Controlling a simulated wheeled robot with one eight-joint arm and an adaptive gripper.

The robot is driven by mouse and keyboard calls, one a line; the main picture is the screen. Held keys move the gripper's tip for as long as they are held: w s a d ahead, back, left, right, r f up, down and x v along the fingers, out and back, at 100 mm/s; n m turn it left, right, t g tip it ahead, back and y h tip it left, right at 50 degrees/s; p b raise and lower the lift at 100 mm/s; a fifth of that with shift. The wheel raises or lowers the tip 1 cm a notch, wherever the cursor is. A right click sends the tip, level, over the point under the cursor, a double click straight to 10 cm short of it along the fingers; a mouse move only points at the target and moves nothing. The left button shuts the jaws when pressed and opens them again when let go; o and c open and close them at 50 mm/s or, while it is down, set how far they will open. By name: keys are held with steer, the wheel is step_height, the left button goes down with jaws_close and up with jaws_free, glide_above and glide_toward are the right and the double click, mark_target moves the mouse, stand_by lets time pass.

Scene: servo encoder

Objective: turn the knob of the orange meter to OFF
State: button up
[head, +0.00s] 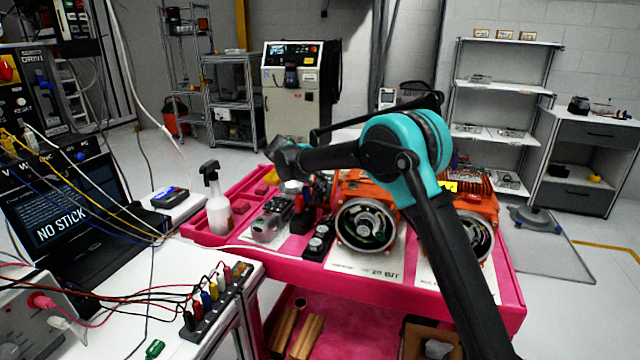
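I cannot make out an orange meter or its knob in the head view. The orange things I see are two motor-like housings on the pink cart (505,290): the left orange housing (366,222) has an open round face with wiring, and the right orange housing (476,228) is partly behind my arm. My arm crosses the cart from the lower right, with a teal joint above the left housing. Its dark far end (284,150) points left, above the back of the cart. The gripper's fingers cannot be told apart there.
A spray bottle (217,205) stands at the cart's left end. Small tools and a grey metal part (268,222) crowd the cart's middle. At left, a white bench (225,262) holds a laptop (65,215), cables and coloured plugs.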

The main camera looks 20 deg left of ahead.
steer(key=o, duration=0.4)
steer(key=shift+o, duration=0.2)
step_height(320, 180, up, 10)
stand_by(0.4)
steer(key=shift+s, duration=0.1)
